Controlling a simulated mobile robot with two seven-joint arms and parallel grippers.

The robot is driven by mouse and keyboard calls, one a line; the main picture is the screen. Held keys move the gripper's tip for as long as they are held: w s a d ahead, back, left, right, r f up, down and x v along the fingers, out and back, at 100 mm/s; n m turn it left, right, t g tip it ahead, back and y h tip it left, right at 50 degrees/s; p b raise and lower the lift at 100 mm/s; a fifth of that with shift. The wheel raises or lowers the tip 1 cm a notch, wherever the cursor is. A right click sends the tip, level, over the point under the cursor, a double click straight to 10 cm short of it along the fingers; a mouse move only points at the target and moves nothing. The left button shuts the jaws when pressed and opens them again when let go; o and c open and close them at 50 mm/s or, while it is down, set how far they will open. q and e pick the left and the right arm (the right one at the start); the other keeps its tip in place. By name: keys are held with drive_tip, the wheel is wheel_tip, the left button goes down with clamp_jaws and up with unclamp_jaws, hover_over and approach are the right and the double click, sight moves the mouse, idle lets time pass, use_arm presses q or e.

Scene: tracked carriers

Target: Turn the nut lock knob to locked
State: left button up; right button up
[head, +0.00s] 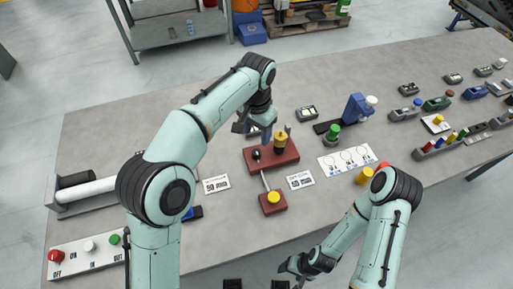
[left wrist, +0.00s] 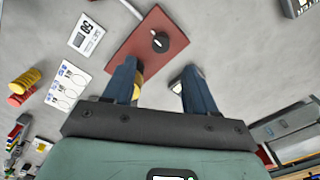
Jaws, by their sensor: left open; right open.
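A dark red block (head: 286,158) lies on the grey table, and it also shows in the left wrist view (left wrist: 130,48). A black round knob (head: 257,155) with a pale mark sits on it; the knob also shows in the left wrist view (left wrist: 159,41). A yellow cylinder with a dark band (head: 280,146) stands on the same block; in the left wrist view one finger partly hides it. Which part is the nut lock knob I cannot tell for sure. My left gripper (head: 256,129) is open and empty above the block. My right gripper (head: 291,270) is open and empty beyond the table's front edge.
A rod joins the block to a smaller red block with a yellow knob (head: 273,197). Printed cards (head: 300,180) lie on both sides. A green-capped part (head: 333,132) and a blue device (head: 357,107) stand right. A switch panel (head: 75,262) lies front left. The table's back left is clear.

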sight(256, 151)
use_arm(q)
wheel_tip(256, 151, down, 10)
drive_tip(key=shift+w+r+b, duration=0.15)
drive_tip(key=shift+r+b, duration=0.1)
drive_tip(key=shift+b, duration=0.5)
use_arm(e)
drive_tip(key=shift+s+f, duration=0.25)
drive_tip(key=shift+f, duration=0.35)
drive_tip(key=shift+s+f, duration=0.25)
drive_tip(key=shift+f, duration=0.3)
use_arm(q)
drive_tip(key=c, duration=1.1)
